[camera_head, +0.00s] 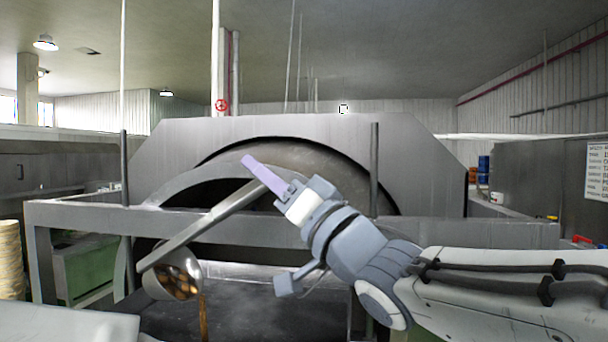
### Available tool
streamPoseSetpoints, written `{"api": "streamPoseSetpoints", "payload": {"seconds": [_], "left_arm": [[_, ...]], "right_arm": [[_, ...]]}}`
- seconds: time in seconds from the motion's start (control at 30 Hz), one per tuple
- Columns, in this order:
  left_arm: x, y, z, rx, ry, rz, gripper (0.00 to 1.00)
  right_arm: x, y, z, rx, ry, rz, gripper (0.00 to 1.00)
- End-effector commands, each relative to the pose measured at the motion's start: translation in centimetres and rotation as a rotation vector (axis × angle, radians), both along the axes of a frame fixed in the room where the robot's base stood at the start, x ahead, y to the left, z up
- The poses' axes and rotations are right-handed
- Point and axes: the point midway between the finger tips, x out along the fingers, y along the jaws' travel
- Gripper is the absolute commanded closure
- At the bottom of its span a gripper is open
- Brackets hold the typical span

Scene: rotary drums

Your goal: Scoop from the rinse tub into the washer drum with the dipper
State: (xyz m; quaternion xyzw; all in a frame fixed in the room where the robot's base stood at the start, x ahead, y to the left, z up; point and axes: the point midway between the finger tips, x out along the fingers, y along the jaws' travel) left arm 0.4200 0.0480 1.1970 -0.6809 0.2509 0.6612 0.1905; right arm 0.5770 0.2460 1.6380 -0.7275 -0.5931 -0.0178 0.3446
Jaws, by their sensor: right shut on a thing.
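The large grey washer drum (310,163) sits behind, within a metal housing, partly hidden by my right arm. I cannot clearly make out the rinse tub. My left gripper is not in view.
A horizontal metal frame rail (80,214) crosses in front of the drum. Thin upright posts (374,150) stand at both sides. A green box (85,268) is at the left. A dark surface (250,310) lies below the dipper.

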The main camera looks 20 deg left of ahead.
Motion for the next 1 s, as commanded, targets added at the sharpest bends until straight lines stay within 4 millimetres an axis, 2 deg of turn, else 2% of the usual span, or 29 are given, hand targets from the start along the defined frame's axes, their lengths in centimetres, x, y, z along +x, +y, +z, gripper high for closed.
{"api": "streamPoseSetpoints", "payload": {"seconds": [1.0], "left_arm": [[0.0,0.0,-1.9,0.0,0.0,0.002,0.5]], "right_arm": [[0.1,-1.0,-0.8,0.052,0.015,0.003,1.0]]}}
